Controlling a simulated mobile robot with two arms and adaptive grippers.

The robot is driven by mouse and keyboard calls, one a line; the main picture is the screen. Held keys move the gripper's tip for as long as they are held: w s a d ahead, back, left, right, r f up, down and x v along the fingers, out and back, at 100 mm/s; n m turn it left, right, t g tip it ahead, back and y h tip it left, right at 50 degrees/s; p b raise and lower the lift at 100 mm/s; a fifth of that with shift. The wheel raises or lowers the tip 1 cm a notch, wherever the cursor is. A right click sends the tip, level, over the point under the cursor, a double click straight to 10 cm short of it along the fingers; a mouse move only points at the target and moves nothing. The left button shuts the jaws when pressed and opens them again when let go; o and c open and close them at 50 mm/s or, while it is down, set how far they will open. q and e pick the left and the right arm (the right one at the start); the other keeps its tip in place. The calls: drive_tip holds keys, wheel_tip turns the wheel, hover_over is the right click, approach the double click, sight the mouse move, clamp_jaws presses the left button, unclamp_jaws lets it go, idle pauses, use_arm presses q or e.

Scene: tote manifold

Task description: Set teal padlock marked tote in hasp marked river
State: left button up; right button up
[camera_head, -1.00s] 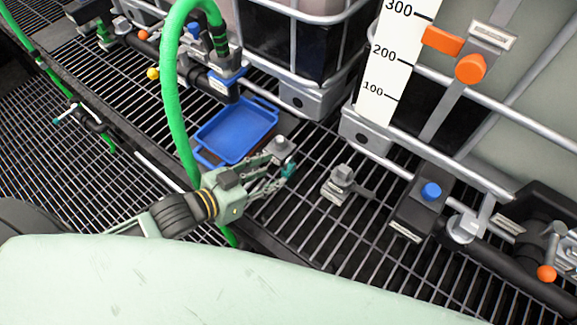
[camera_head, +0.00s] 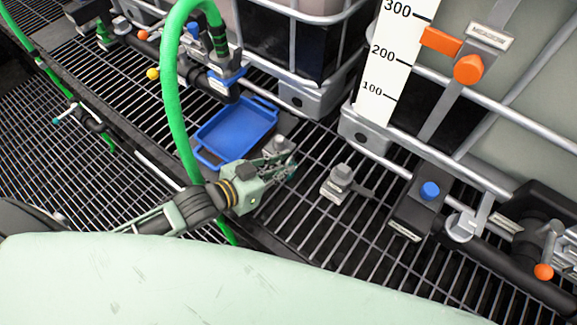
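My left gripper (camera_head: 283,168) is over the grating, just right of the blue tray. Its fingers are closed around a small teal piece (camera_head: 291,173), which looks like the teal padlock and is mostly hidden by them. Its marking cannot be read. A grey metal fitting (camera_head: 278,146) stands right behind the fingers; whether they touch cannot be told. An orange-handled fitting (camera_head: 468,68) on the right tank has a plate (camera_head: 487,36) that seems to read MEADOW. I see no readable river mark. My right gripper is not in view.
A blue tray (camera_head: 207,155) lies empty on the grating. A green hose (camera_head: 170,90) arches down beside my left wrist. A grey bracket (camera_head: 341,182) stands to the right. Black pipes with valves (camera_head: 500,255) run along the tank fronts. Open grating (camera_head: 310,245) lies in front.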

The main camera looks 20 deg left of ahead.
use_arm(q)
clamp_jaws()
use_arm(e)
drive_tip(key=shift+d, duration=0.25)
use_arm(q)
drive_tip(key=shift+r, duration=0.15)
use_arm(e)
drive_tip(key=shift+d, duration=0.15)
use_arm(q)
drive_tip(key=w+a+r, duration=0.1)
drive_tip(key=a+r, duration=0.1)
drive_tip(key=r, duration=0.4)
drive_tip(key=w+a+r, duration=0.1)
drive_tip(key=a+r, duration=0.2)
drive_tip(key=r, duration=0.4)
drive_tip(key=s+r+m+g+h, duration=0.3)
drive_tip(key=s+r+m, duration=0.1)
drive_tip(key=s+r, duration=0.1)
drive_tip(key=shift+r+m+g+h, duration=0.3)
drive_tip(key=shift+r+g+h, duration=0.1)
drive_tip(key=shift+r, duration=0.5)
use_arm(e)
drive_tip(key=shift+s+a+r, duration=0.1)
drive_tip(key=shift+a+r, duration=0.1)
use_arm(q)
drive_tip(key=shift+w, duration=0.1)
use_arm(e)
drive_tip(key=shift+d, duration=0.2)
use_arm(q)
drive_tip(key=shift+r, duration=0.1)
